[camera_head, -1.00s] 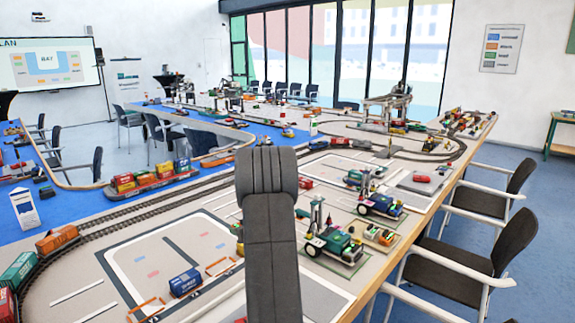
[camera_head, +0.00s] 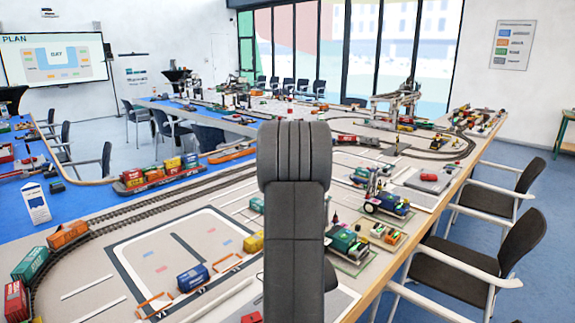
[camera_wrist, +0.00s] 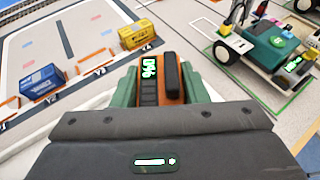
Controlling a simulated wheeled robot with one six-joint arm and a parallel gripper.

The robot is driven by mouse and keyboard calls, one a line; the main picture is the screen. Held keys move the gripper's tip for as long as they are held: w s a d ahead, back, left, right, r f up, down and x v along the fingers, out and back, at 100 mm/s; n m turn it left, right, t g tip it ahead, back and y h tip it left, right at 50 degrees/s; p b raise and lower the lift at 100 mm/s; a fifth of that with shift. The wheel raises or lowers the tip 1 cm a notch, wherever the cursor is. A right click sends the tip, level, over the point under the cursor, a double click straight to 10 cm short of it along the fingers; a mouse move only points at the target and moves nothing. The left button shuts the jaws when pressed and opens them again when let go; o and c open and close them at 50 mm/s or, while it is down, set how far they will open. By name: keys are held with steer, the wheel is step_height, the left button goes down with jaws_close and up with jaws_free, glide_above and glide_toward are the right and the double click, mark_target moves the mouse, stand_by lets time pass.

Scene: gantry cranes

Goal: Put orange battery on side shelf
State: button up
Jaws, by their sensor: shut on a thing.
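The orange battery (camera_wrist: 163,83), orange with black parts and a white number label, sits between the green fingers of my gripper (camera_wrist: 159,86) in the wrist view. My gripper is shut on it, and the dark wrist housing hides its near end. A layout table surface lies beneath and beyond it; I cannot tell the exact height. In the head view my dark arm stands upright at the centre and hides the gripper and battery. I cannot clearly identify the side shelf; a green-framed stand (camera_head: 565,131) is cut off at the right edge.
A blue container (camera_wrist: 43,80) and a yellow container (camera_wrist: 139,35) stand left and beyond the battery. A green vehicle (camera_wrist: 262,48) is to the right. Chairs (camera_head: 476,258) line the table's right side, with blue floor beyond. Tracks and model trains cover the table.

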steer(key=w+a+n+g+y, duration=0.1)
steer(key=w+a+n+y, duration=0.1)
steer(key=w+a, duration=0.55)
steer(key=n+g+y+b, duration=0.1)
steer(key=n+g+y, duration=0.6)
steer(key=n, duration=0.2)
glide_above(196, 255)
step_height(196, 255, down, 4)
step_height(196, 255, down, 10)
steer(key=shift+s+d+p, duration=0.1)
steer(key=shift+p, duration=0.65)
steer(key=shift+f, duration=0.15)
steer(key=shift+f+b, duration=0.2)
steer(key=shift+b, duration=0.1)
steer(key=o, duration=1.2)
steer(key=shift+r, duration=0.1)
